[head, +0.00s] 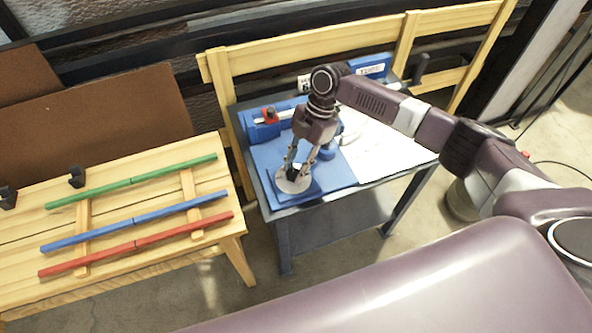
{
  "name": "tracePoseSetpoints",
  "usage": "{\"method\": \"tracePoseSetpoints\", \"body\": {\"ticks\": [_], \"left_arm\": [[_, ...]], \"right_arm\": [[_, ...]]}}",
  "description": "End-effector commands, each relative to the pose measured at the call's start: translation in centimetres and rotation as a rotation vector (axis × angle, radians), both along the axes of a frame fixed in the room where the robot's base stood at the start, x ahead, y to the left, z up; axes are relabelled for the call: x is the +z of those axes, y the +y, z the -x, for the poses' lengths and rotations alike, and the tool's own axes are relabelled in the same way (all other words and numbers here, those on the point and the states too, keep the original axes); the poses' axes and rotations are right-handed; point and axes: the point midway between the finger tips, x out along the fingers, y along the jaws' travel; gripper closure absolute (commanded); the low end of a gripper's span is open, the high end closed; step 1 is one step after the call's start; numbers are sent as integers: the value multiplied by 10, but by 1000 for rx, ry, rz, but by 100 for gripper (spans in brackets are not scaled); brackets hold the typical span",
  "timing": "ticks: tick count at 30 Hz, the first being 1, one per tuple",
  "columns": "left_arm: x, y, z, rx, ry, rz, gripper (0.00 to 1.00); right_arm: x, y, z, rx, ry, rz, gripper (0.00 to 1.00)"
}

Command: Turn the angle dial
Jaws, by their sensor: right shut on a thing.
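The angle dial (283,183) is a pale round disc on the front left part of a blue machine (335,175) that stands on a dark table. My right gripper (293,173) points down at the dial and is shut on its dark knob, which the fingers partly hide. The dial's markings are too small to read. My left gripper is not in view.
Green (130,181), blue (133,221) and red (135,245) laths lie on a wooden bench at the left. A white sheet (385,150) covers the table's right part. A red-topped part (269,115) sits at the machine's back left. A wooden bench back stands behind.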

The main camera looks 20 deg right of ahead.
Motion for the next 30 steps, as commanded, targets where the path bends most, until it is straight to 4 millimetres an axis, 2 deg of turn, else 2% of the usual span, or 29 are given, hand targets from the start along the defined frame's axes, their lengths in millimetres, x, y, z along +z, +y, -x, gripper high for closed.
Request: {"method": "tracePoseSetpoints", "body": {"ticks": [18, 19, 21, 23, 30], "left_arm": [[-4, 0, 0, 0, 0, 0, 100], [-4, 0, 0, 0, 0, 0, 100], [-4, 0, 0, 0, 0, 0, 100], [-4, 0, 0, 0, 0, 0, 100], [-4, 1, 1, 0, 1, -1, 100]], "right_arm": [[0, -1, -1, 42, -2, 2, 98], [0, -1, -1, 42, -2, 2, 70], [1, -1, -1, 42, -2, 2, 63], [0, -1, -1, 42, -2, 1, 56], [0, 0, -1, 42, -1, 1, 56]]}}
